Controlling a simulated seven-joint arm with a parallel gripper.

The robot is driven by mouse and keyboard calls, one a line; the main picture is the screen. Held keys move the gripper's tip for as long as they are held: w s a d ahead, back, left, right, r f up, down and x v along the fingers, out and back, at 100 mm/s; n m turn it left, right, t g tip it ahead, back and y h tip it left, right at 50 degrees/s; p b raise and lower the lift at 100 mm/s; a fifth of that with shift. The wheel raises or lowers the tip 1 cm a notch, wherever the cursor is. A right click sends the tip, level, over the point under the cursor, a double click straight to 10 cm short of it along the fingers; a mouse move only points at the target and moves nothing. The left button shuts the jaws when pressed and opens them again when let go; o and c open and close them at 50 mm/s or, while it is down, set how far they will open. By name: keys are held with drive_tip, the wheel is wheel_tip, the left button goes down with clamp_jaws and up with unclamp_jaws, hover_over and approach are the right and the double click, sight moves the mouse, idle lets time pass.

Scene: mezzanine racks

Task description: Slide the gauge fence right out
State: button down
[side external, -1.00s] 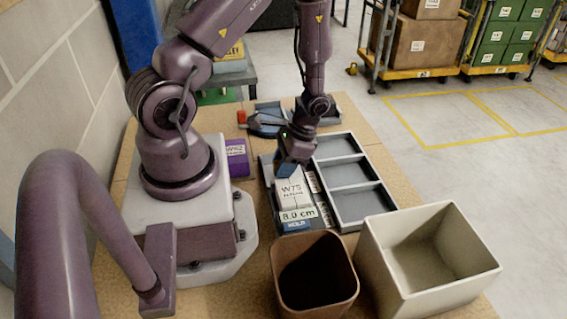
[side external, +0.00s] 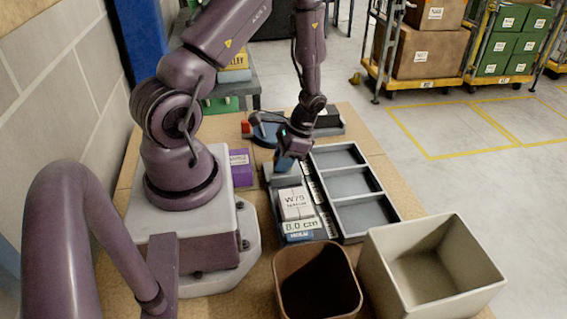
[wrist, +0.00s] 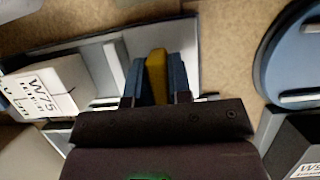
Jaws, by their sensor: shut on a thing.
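The gauge is a grey-blue tray (wrist: 188,30) with a label reading 8.0 cm (side external: 301,225) at its near end. A white block marked W75 (side external: 296,203) lies in it; in the wrist view the block (wrist: 40,88) is at the left. My gripper (side external: 285,164) is at the gauge's far part, beyond the block. In the wrist view its blue fingers are shut on a yellow upright piece (wrist: 156,70), seemingly the gauge fence's grip. A pale bar (wrist: 115,62) stands left of the fingers, with a gap between it and the block. The fence's lower part is hidden.
A grey tray with three empty compartments (side external: 391,213) adjoins the gauge on the right. A brown bin (side external: 283,268) and a beige bin (side external: 480,272) stand in front. A purple box (side external: 240,170) is at the left. A round blue object (wrist: 262,60) lies beyond my gripper.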

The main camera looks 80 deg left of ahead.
drive_tip(key=c, duration=1.3)
unclamp_jaws()
drive_tip(key=shift+a, duration=0.4)
drive_tip(key=shift+d, duration=0.1)
drive_tip(key=v, duration=1.3)
drive_tip(key=shift+s, duration=0.1)
drive_tip(key=s+d+r+t, duration=0.1)
drive_tip(key=d+r+t, duration=0.2)
drive_tip(key=d+r, duration=0.3)
drive_tip(key=s+d+r+t, duration=0.2)
drive_tip(key=d+r+t, duration=0.1)
drive_tip(key=d+r, duration=0.3)
drive_tip(key=s+d+r+t, duration=0.2)
drive_tip(key=d+r+t, duration=0.2)
drive_tip(key=r, duration=0.4)
drive_tip(key=shift+s+d+r, duration=0.1)
drive_tip(key=shift+d+r, duration=0.1)
drive_tip(key=shift+d, duration=0.25)
drive_tip(key=shift+s+d+r, duration=0.1)
drive_tip(key=shift+d+r, duration=0.05)
drive_tip(key=shift+d, duration=0.3)
